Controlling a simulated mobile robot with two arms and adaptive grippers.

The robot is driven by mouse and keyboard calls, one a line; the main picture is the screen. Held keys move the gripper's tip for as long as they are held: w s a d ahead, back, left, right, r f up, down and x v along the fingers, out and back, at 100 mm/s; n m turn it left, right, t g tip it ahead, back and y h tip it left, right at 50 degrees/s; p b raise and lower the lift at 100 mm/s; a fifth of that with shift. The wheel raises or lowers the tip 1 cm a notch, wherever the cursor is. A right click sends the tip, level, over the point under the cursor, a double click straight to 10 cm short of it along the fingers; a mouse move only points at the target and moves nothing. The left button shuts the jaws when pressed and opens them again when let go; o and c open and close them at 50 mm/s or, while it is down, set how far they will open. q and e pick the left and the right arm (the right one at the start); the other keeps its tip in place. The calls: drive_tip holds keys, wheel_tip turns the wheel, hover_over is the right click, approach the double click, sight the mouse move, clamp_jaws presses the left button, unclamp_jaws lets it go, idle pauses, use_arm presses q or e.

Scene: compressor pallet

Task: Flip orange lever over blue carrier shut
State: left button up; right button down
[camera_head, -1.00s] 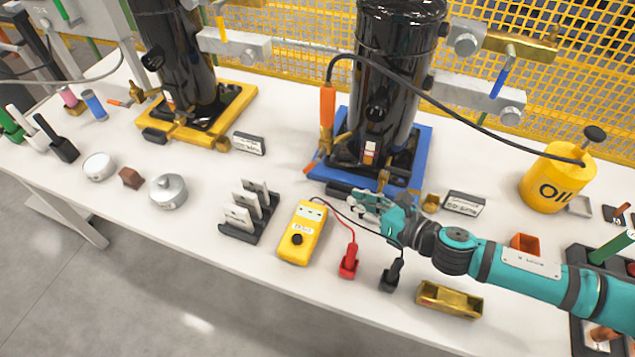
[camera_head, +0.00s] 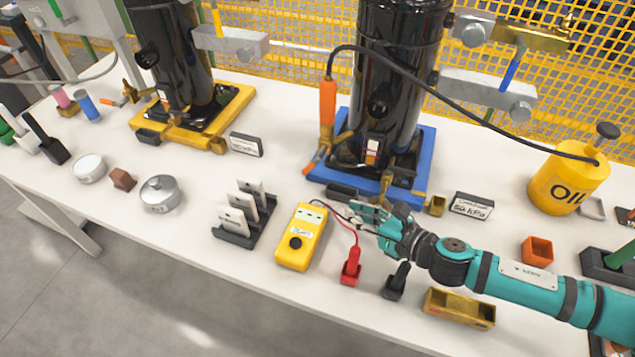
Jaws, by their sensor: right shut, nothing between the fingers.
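The orange lever (camera_head: 313,161) is a small orange-tipped handle at the left edge of the blue carrier (camera_head: 427,150). It slopes down and left from the brass valve beside the black compressor (camera_head: 395,70). A taller orange handle (camera_head: 327,103) stands upright just above it, with a black hose at its top. My right gripper (camera_head: 358,212) is shut and empty, low in front of the blue carrier and to the right of the lever, apart from it. Its fingertips point left. My left gripper is not in view.
A yellow meter (camera_head: 301,237) with red (camera_head: 350,268) and black (camera_head: 396,282) probes lies in front. A rack of white cards (camera_head: 240,210) stands left of it. A label block (camera_head: 471,206) and an oil can (camera_head: 568,180) stand right. The table between card rack and blue carrier is mostly clear.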

sight(314, 160)
drive_tip(key=x, duration=1)
drive_tip(key=shift+w+r, duration=0.1)
drive_tip(key=shift+r, duration=0.1)
drive_tip(key=shift+w+a+r+p, duration=0.2)
drive_tip(key=shift+w+a+r, duration=0.1)
drive_tip(key=shift+w, duration=0.15)
drive_tip(key=shift+w+a+r+p, duration=0.2)
drive_tip(key=shift+w+r, duration=0.1)
drive_tip(key=shift+w, duration=0.15)
drive_tip(key=shift+w+a+r, duration=0.15)
drive_tip(key=shift+w+a, duration=0.1)
drive_tip(key=shift+w, duration=0.2)
